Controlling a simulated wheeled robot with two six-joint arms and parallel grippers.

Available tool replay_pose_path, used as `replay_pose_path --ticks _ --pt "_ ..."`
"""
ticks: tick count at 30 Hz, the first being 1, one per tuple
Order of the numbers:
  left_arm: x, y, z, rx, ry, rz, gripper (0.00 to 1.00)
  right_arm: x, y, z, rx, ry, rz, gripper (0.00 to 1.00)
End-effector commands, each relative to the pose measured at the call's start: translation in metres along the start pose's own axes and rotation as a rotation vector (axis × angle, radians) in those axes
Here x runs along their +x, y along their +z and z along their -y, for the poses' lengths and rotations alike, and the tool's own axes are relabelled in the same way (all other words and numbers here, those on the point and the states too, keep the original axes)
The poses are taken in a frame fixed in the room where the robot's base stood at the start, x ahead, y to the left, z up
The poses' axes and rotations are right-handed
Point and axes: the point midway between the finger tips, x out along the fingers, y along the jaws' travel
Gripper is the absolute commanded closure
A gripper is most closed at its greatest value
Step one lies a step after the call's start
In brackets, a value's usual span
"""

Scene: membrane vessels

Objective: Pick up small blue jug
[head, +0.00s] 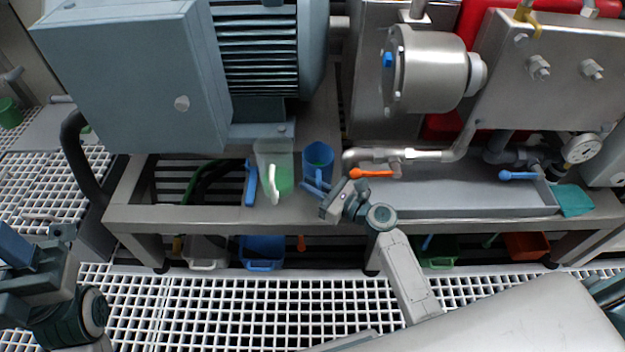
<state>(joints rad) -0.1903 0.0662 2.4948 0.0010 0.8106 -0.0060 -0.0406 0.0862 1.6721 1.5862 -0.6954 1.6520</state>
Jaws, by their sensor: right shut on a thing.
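The small blue jug (318,154) stands upright on the steel bench, just right of a taller clear jug. Its handle side faces the front of the bench. My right gripper (321,191) reaches in from the lower right and is shut on the blue jug at its handle. The gripper body covers part of the handle. My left gripper (14,262) is at the lower left edge, far from the jug. Its fingertips are cut off by the frame, so its opening is unclear.
The clear jug (274,160) with a pale handle and green contents stands close by on the left. A blue lever-like object (250,183) is left of it. A motor housing (135,80) and steel pipework (405,156) with an orange-handled valve (371,174) crowd the bench. Bins (262,251) sit below.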

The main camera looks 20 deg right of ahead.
Motion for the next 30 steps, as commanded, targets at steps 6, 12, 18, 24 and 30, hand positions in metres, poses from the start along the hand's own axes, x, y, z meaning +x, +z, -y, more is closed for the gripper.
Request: replay_pose_path --ticks 6,12,18,24,30 --pt "0.005 0.001 0.0 -0.004 0.01 0.027 0.53 -0.021 0.003 -0.032 0.003 0.0 -0.001 1.0" --pt "0.006 0.002 0.0 -0.005 0.012 0.046 0.53 -0.042 0.003 -0.063 0.004 0.0 -0.001 1.0" --pt "0.007 0.003 0.0 -0.006 0.017 0.061 0.53 -0.063 0.002 -0.095 0.003 -0.001 -0.001 1.0" --pt "0.005 0.004 -0.001 -0.008 0.022 0.076 0.53 -0.084 0.002 -0.126 0.004 -0.002 0.0 1.0" --pt "0.006 0.005 -0.001 -0.009 0.028 0.079 0.53 -0.109 0.002 -0.162 0.005 -0.001 -0.002 1.0"
